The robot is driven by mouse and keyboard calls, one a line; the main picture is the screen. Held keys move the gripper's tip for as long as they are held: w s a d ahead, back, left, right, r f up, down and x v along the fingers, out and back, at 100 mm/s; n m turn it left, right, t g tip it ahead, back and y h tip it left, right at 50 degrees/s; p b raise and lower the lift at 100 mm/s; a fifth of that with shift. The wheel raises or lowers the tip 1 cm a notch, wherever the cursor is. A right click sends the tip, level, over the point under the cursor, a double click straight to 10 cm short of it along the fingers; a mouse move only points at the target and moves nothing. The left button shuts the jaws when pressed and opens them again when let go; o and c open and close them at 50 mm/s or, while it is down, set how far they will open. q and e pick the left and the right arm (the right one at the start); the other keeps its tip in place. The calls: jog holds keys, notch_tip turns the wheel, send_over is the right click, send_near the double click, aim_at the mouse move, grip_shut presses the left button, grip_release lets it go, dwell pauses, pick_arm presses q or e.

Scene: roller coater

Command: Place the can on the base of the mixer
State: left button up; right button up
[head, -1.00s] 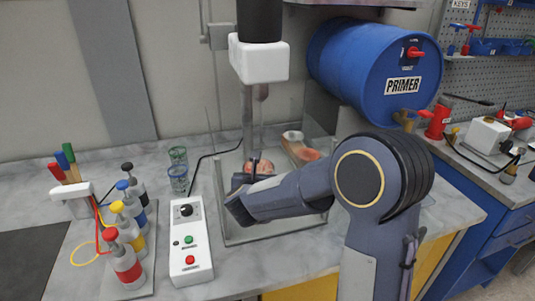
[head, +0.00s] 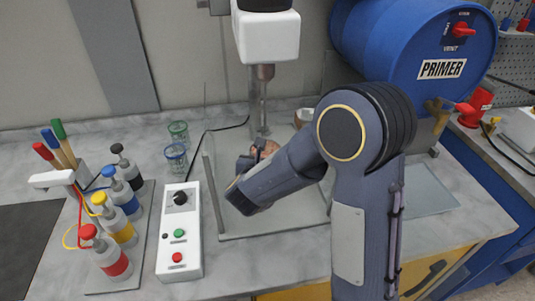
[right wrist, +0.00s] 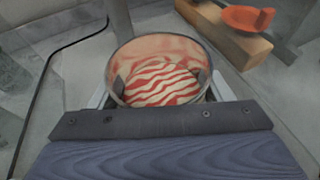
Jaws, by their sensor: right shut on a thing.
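The can (right wrist: 158,72) is open-topped and copper-coloured, with red and white wavy stripes inside, in the right wrist view. My right gripper (right wrist: 160,85) is shut on it, with a finger at each side of its wall. In the head view a small part of the can (head: 267,147) shows behind my right gripper (head: 252,163), below the mixer head. The mixer (head: 267,36) has a white head over a grey shaft. Its grey base plate (head: 272,227) lies on the bench with clear guards around it. My arm hides the can's underside, so contact with the base cannot be told. My left gripper is out of view.
A white control box (head: 180,232) with a knob and buttons stands left of the mixer. A blue primer drum (head: 420,40) is at the right. A wooden block (right wrist: 225,35) lies near the can.

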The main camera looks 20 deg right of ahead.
jog(key=shift+s+a+r, duration=0.1)
jog(key=shift+a, duration=0.05)
jog(key=o, duration=1.2)
jog(key=shift+d, duration=0.2)
jog(key=shift+o, duration=1.1)
jog(key=shift+a, duration=0.1)
jog(key=shift+s+a, duration=0.15)
jog(key=shift+a, duration=0.05)
jog(key=b+v, duration=0.1)
jog(key=v, duration=1)
jog(key=shift+s+b, duration=0.15)
jog(key=shift+b, duration=0.15)
